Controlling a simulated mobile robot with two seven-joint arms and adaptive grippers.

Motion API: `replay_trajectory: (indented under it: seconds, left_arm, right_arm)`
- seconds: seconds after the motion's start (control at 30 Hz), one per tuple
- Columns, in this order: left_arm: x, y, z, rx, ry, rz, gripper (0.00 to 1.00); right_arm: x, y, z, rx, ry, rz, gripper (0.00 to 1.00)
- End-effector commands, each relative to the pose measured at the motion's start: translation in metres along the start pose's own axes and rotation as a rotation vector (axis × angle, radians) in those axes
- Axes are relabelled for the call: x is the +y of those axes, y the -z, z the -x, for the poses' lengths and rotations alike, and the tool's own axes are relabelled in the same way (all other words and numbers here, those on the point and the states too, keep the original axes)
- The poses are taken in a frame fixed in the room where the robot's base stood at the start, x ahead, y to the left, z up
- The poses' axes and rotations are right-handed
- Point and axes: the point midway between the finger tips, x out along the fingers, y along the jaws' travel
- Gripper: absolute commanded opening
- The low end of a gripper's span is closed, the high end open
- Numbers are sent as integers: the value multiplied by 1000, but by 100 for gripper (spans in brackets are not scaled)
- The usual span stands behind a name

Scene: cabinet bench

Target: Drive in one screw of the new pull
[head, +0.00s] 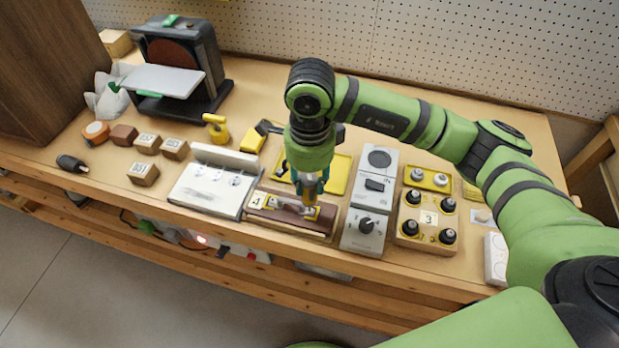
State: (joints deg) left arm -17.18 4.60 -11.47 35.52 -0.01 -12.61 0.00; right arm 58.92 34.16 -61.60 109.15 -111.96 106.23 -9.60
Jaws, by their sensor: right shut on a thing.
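My right gripper (310,190) reaches down from above, shut on a small teal-and-orange tool (309,183), mostly hidden by the fingers. The tool's lower end is over the right part of a dark brown drawer front (267,222) marked 4. A light metal pull (285,206) lies along the top of this front, partly hidden by the gripper. I cannot tell whether the tool touches a screw. The screws are too small to make out. My left gripper is not in view.
A grey switch box (365,228) and a wooden block with black knobs (428,220), marked 3, stand to the right. Behind is a yellow tray (340,172). Small wooden blocks and a sander (180,65) are further left.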

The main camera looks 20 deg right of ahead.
Motion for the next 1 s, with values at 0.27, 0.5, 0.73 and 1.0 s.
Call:
replay_trajectory:
  seconds: [0.27, 0.5, 0.73, 1.0]
  left_arm:
    - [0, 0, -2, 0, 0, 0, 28]
    - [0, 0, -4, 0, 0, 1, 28]
    - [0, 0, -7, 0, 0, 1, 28]
    - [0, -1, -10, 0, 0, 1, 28]
  right_arm:
    - [0, 0, 0, 1, 1, -1, 3]
    - [0, 0, -1, 0, 1, -1, 3]
    - [0, 0, -2, 0, 1, -1, 3]
    - [0, 0, -2, 0, 0, -1, 3]
